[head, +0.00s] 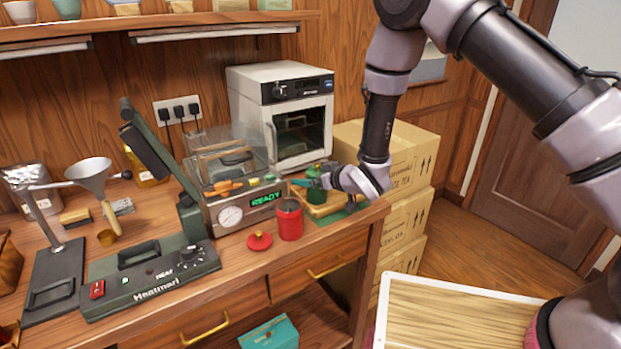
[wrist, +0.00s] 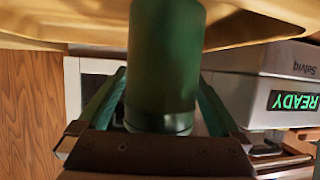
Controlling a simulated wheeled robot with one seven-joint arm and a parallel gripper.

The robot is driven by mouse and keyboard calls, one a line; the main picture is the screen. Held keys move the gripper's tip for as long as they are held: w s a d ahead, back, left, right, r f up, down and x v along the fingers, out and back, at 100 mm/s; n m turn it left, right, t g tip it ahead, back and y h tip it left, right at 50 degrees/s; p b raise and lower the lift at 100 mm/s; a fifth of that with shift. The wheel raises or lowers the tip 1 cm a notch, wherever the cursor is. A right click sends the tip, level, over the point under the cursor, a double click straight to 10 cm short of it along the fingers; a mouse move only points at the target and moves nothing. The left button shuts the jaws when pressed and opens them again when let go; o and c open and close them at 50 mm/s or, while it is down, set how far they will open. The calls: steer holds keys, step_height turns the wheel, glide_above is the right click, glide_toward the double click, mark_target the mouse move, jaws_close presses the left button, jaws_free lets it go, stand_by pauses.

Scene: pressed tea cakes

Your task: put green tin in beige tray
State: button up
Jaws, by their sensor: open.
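The green tin (head: 316,194) is a dark green cylinder at the right end of the workbench. It appears upright over the beige tray (head: 330,208); its contact with the tray floor is hidden. My gripper (head: 325,181) reaches in sideways from the right and is open, with its fingers around the tin. In the upside-down wrist view, the tin (wrist: 165,62) stands between the two spread fingers (wrist: 163,85), and the beige tray (wrist: 60,22) fills the top.
A red canister (head: 290,220) and a red lid (head: 260,241) stand left of the tray. A device reading READY (head: 232,215), a small oven (head: 283,105) and a heat press (head: 150,275) take up the bench. Stacked cartons (head: 408,165) stand behind on the right.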

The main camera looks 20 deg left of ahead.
steer(key=v, duration=1.2)
steer(key=w+d+r+m+t+h, duration=0.3)
steer(key=w+d+r+m+h, duration=0.15)
steer(key=w+d+r, duration=0.6)
steer(key=s+d+r+m+h, duration=0.2)
steer(key=d+r+m+h, duration=0.15)
steer(key=d+r, duration=0.85)
steer(key=s+d+r+m+g+h, duration=0.1)
steer(key=s+d+r+m, duration=0.15)
steer(key=s+d, duration=0.2)
steer(key=s+d+r+m, duration=0.2)
steer(key=s+d+r, duration=0.1)
steer(key=d, duration=0.3)
steer(key=s+d+r+m+g, duration=0.1)
steer(key=s+d+r, duration=0.1)
steer(key=s, duration=0.5)
steer(key=s+d+r+m+g, duration=0.1)
steer(key=s+d+r+m, duration=0.1)
steer(key=s, duration=0.5)
steer(key=shift+s+d+r, duration=0.35)
steer(key=shift+d+r, duration=0.05)
